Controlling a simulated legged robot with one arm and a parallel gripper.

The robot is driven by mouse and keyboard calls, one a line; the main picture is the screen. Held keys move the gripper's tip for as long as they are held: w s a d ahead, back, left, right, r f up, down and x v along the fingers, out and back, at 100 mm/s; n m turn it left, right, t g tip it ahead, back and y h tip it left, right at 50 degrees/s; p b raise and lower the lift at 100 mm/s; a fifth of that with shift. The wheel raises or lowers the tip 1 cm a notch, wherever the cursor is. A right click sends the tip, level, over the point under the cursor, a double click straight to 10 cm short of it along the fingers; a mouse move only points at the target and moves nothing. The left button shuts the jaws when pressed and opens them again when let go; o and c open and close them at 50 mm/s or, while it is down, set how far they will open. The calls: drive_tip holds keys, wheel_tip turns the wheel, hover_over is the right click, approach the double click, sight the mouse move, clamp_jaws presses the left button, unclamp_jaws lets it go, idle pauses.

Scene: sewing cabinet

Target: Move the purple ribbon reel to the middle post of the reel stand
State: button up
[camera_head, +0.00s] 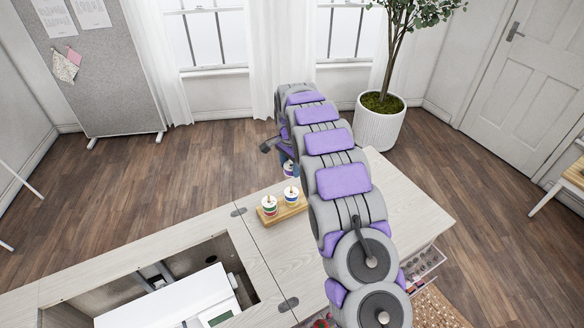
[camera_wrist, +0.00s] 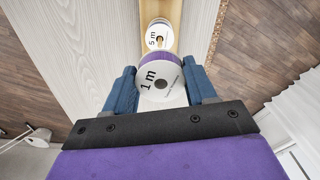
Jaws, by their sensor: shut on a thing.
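The purple ribbon reel (camera_wrist: 160,82), marked "1 m" on its white face, is between the blue fingers of my gripper (camera_wrist: 161,92), which is shut on it. In the head view the held reel (camera_head: 289,170) is partly covered by my gripper (camera_head: 286,160), beyond the stand's far side. The middle post cannot be made out.
The pale cabinet top (camera_head: 400,200) has free room right of my arm. An opening with a white sewing machine (camera_head: 170,300) is at the lower left. An open drawer (camera_head: 425,265) with small items is at the lower right. A potted tree (camera_head: 380,122) stands behind.

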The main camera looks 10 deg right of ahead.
sight(291, 175)
drive_tip(key=shift+d+f+b, duration=0.15)
drive_tip(key=shift+f+b, duration=0.15)
drive_tip(key=shift+f, duration=0.25)
drive_tip(key=f, duration=0.1)
drive_tip(key=f+b, duration=0.1)
drive_tip(key=f, duration=0.2)
drive_tip(key=shift+a+b, duration=0.3)
drive_tip(key=shift+b, duration=0.05)
drive_tip(key=shift+r, duration=0.15)
drive_tip(key=shift+d+r+p, duration=0.15)
drive_tip(key=shift+d+p, duration=0.15)
drive_tip(key=shift+p, duration=0.15)
drive_tip(key=shift+a+p, duration=0.25)
drive_tip(key=shift+p, duration=0.1)
drive_tip(key=shift+d, duration=0.1)
drive_tip(key=shift+f+p, duration=0.35)
drive_tip(key=shift+f, duration=2.05)
idle(0.3)
